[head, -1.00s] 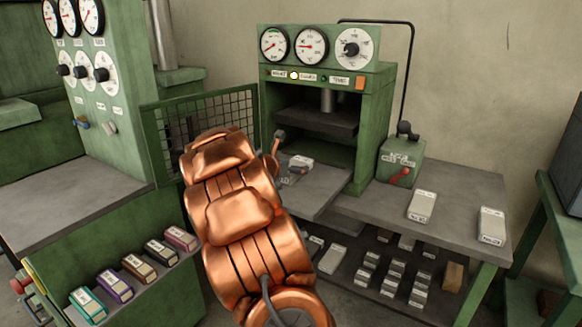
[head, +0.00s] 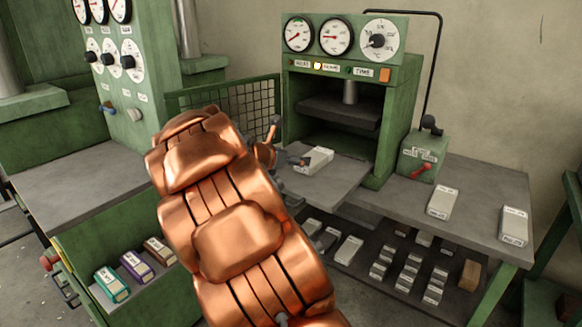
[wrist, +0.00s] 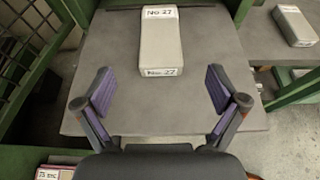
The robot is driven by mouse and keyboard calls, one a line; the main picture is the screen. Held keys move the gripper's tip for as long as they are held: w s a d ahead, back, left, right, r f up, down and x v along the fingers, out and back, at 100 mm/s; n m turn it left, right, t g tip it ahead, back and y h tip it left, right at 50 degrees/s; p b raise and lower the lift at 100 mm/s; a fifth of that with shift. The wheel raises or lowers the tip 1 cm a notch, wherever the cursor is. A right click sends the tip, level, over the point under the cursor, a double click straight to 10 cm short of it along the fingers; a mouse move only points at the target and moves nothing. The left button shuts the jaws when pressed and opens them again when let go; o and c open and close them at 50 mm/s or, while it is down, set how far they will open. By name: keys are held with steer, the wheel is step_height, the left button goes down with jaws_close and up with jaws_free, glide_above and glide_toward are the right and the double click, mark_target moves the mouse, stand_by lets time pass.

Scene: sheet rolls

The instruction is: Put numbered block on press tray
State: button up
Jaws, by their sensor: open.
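A pale grey block with white labels reading No 27 (wrist: 161,42) lies flat on the grey press tray (wrist: 100,50), near the middle of its width. The block also shows in the head view (head: 319,159), on the tray (head: 325,192) in front of the press opening. My gripper (wrist: 159,88) is open and empty, its two purple-padded fingers spread wide. The fingertips are on the near side of the block, apart from it. In the head view my copper arm hides part of the gripper (head: 287,143) and the tray's left side.
The green press (head: 345,100) stands behind the tray. Two more labelled blocks lie on the side table (head: 470,195), with a red-lever box (head: 424,157) behind them. Several blocks fill the lower shelf (head: 355,275). A mesh guard (head: 240,100) stands at the left.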

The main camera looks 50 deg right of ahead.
steer(key=shift+a, duration=0.1)
steer(key=shift+s+a+r+m, duration=0.1)
steer(key=shift+s+a+m, duration=0.15)
steer(key=shift+a+m, duration=0.05)
steer(key=s+a+m, duration=0.1)
steer(key=a, duration=0.1)
steer(key=s+a+f+m+g+y, duration=0.1)
steer(key=s+a+m, duration=0.1)
steer(key=s+a+m+y, duration=0.1)
steer(key=s+a+m, duration=0.1)
steer(key=a, duration=0.1)
steer(key=shift+s+a+f, duration=0.1)
steer(key=shift+s+f, duration=0.1)
steer(key=shift+f, duration=0.05)
steer(key=s+a+f+m+y, duration=0.3)
steer(key=s+a, duration=0.4)
steer(key=a, duration=0.5)
steer(key=s+a+f+m+g+y, duration=0.1)
steer(key=s+a+f+m+y, duration=0.3)
steer(key=a, duration=0.9)
steer(key=s+a+f+m+g+y, duration=0.1)
steer(key=s+a+f+m+y, duration=0.2)
steer(key=s+a+m, duration=0.3)
steer(key=s+a+y, duration=0.1)
steer(key=s+a, duration=0.3)
steer(key=a, duration=0.2)
steer(key=shift+a+f, duration=0.15)
